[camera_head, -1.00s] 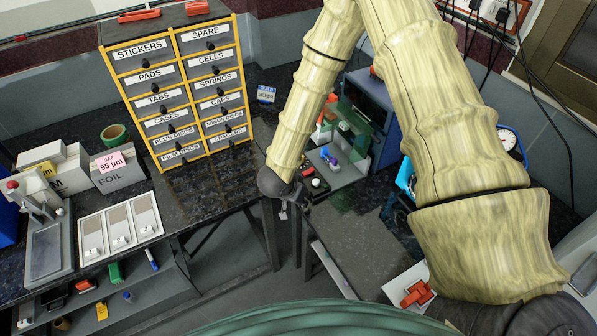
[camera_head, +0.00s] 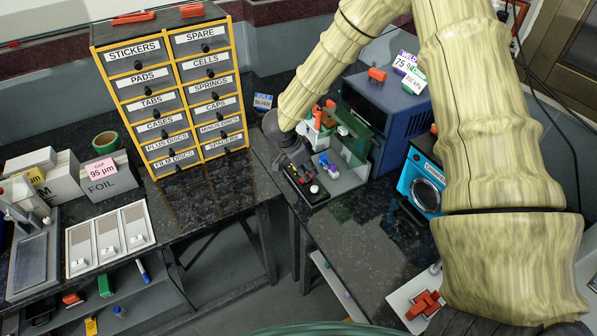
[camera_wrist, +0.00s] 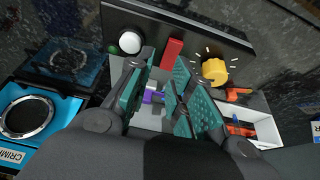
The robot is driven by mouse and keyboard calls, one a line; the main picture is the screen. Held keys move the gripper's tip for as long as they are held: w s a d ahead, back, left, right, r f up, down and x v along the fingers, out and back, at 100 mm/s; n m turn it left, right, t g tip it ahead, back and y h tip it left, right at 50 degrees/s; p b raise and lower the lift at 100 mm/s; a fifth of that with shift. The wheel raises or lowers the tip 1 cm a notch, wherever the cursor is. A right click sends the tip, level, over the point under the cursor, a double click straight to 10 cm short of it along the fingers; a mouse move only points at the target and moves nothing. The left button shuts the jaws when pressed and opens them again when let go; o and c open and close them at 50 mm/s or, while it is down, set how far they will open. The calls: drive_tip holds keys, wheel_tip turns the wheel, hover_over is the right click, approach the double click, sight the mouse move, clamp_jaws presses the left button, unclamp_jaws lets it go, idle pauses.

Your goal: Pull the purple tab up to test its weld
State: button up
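The purple tab (camera_wrist: 153,97) shows between my gripper's fingers in the wrist view, above a pale grey base. A small purple part (camera_head: 331,168) shows on the grey welding fixture in the head view. My gripper (camera_wrist: 155,84) has teal finger pads standing apart, one on each side of the purple tab, with a visible gap. In the head view my gripper (camera_head: 301,170) is low over the left side of the fixture, left of the purple part. The fingertips partly hide the tab's lower end, and I cannot tell whether they touch it.
A black panel (camera_wrist: 200,30) with a white knob (camera_wrist: 131,42), red switch (camera_wrist: 172,52) and yellow knob (camera_wrist: 215,70) stands close to the fingers. A translucent green guard (camera_head: 355,140) and dark blue machine (camera_head: 400,115) are right. The blue crimper (camera_head: 421,183) stands further right.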

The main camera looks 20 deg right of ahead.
sight(332, 167)
drive_tip(key=d, duration=0.2)
drive_tip(key=d+p, duration=0.1)
drive_tip(key=d, duration=0.2)
drive_tip(key=d+p, duration=0.1)
drive_tip(key=d, duration=0.2)
drive_tip(key=shift+w, duration=0.25)
drive_tip(key=shift+d+p+x, duration=0.2)
drive_tip(key=shift+p+x, duration=0.1)
drive_tip(key=shift+x, duration=0.85)
drive_tip(key=shift+d+f, duration=0.15)
drive_tip(key=shift+f, duration=0.25)
drive_tip(key=shift+c, duration=0.4)
drive_tip(key=c, duration=0.4)
